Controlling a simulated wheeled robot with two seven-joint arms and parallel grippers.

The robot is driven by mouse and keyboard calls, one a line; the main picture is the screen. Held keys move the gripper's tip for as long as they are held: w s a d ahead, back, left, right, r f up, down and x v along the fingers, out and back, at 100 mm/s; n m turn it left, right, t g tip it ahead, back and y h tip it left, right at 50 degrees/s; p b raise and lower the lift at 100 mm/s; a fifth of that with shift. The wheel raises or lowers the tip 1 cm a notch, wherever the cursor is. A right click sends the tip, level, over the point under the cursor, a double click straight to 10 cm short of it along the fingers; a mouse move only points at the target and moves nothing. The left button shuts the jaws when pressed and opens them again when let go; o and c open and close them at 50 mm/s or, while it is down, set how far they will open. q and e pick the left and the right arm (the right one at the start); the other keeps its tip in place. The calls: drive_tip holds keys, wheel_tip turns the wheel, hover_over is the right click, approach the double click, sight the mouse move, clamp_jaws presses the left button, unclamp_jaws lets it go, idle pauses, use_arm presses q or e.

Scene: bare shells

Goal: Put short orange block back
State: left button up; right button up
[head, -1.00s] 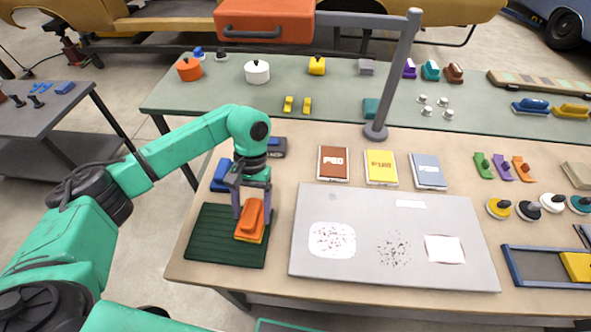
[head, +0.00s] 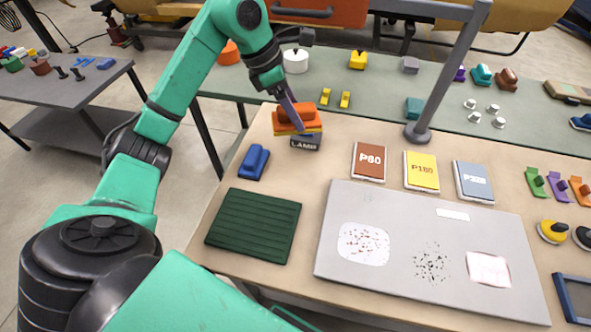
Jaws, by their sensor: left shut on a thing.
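The short orange block (head: 297,127), orange on top with a yellow layer under it, is at the back left of the near table in the head view. My left gripper (head: 292,115) is shut on its orange top, coming down from above. Directly below the block is a dark grey holder (head: 305,143) with a white label of which I read "LAMB". The block hides the holder's top, and I cannot tell whether the two touch. A blue block (head: 254,161) lies nearer, to the left. My right gripper is not in view.
A bare dark green ribbed mat (head: 253,227) lies at the front left. A grey panel (head: 430,215) with speckled patches lies right of it, with sandpaper packs (head: 369,161) behind. A grey post (head: 445,80) stands at the back. White and yellow items stand on the far table (head: 390,90).

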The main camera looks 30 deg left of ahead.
use_arm(q)
wheel_tip(320, 180, down, 18)
drive_tip(key=p, duration=0.3)
drive_tip(key=shift+f, duration=0.35)
drive_tip(key=o, duration=1.3)
drive_tip(key=shift+o, duration=0.2)
drive_tip(key=shift+r, duration=0.1)
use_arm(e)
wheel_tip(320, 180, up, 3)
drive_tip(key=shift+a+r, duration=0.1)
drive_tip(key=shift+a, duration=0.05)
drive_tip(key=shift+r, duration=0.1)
use_arm(q)
drive_tip(key=b+v, duration=0.2)
drive_tip(key=v, duration=1)
drive_tip(key=shift+b, duration=0.3)
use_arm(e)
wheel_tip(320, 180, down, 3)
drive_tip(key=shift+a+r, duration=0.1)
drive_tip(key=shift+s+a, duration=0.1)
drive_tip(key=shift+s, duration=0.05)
